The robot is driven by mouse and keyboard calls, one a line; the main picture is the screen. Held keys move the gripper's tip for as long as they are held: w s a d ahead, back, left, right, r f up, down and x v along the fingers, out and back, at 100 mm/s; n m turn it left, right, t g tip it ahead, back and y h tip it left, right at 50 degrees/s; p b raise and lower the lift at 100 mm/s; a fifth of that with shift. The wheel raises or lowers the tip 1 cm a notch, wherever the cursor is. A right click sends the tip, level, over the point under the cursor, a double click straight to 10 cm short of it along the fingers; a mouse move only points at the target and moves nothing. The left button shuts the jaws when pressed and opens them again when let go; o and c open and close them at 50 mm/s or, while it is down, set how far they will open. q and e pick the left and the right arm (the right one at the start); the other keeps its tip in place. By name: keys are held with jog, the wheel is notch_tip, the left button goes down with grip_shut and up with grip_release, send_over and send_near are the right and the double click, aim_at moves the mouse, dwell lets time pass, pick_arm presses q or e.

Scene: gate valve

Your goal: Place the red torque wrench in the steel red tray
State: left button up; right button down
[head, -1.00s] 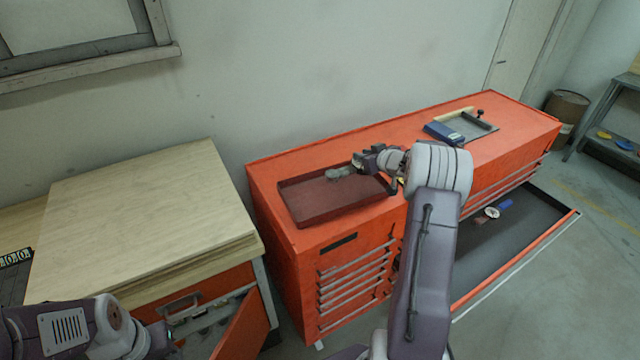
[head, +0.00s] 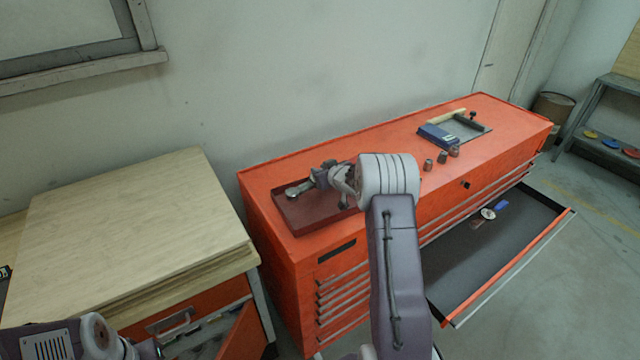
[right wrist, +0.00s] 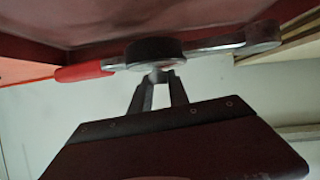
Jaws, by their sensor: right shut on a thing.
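The red tray (head: 300,224) is a shallow dark-red tray on the left end of the orange tool cabinet. My right gripper (head: 325,177) is over the tray. In the right wrist view my right gripper (right wrist: 158,84) is shut on the torque wrench (right wrist: 205,50) near its dark round middle part. The wrench has a red handle to the left and a grey shaft to the right. The tray's dark-red surface (right wrist: 100,22) shows just beyond it; I cannot tell if they touch. In the head view the wrench's grey end (head: 298,190) shows over the tray. My left fingers are out of view.
A drawer (head: 500,245) is pulled open at the front right. A wooden-topped bench (head: 130,230) stands to the left.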

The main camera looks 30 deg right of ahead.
jog(key=shift+a+f, duration=0.1)
jog(key=shift+f, duration=1.65)
jog(key=shift+s+a+f, duration=0.1)
jog(key=shift+s+f, duration=0.1)
jog(key=shift+f, duration=0.05)
jog(key=c, duration=1.3)
grip_release()
jog(key=shift+f, duration=0.25)
jog(key=shift+o, duration=0.2)
jog(key=shift+r, duration=0.1)
jog(key=shift+r, duration=0.1)
